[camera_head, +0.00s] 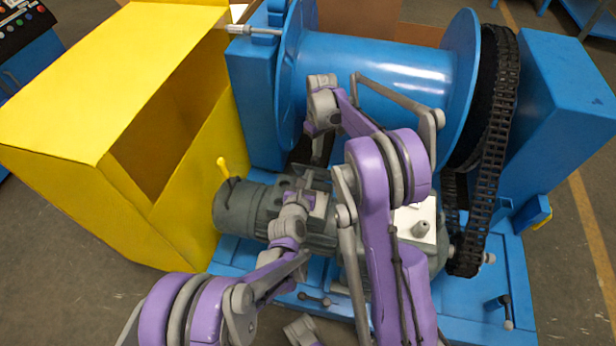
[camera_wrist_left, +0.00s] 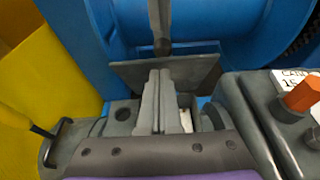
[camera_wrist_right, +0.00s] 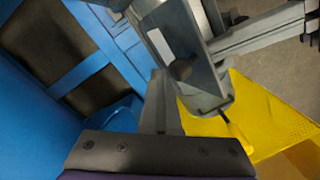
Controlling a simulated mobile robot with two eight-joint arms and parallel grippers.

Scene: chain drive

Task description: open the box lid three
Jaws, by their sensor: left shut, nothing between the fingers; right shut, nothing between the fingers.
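The grey motor (camera_head: 240,207) lies between the yellow guard and the blue drum. In the left wrist view a flat grey lid (camera_wrist_left: 190,72) stands tilted up at the drum side of a small box on the motor. Part of the box's inside (camera_wrist_left: 186,120) shows beside my fingers. My left gripper (camera_head: 311,183) is shut and empty, over the box and close to the lid. My right gripper (camera_head: 318,158) is shut and empty, pointing down on the drum side of the lid. The right wrist view shows the lid (camera_wrist_right: 190,45) near its fingers; contact is unclear.
The yellow guard (camera_head: 60,90) stands at the left. The blue drum (camera_head: 380,70) is behind, with a black chain (camera_head: 495,130) at its right. A grey unit with an orange knob (camera_wrist_left: 302,96) sits right of the box. Small handles (camera_head: 313,299) are on the blue base.

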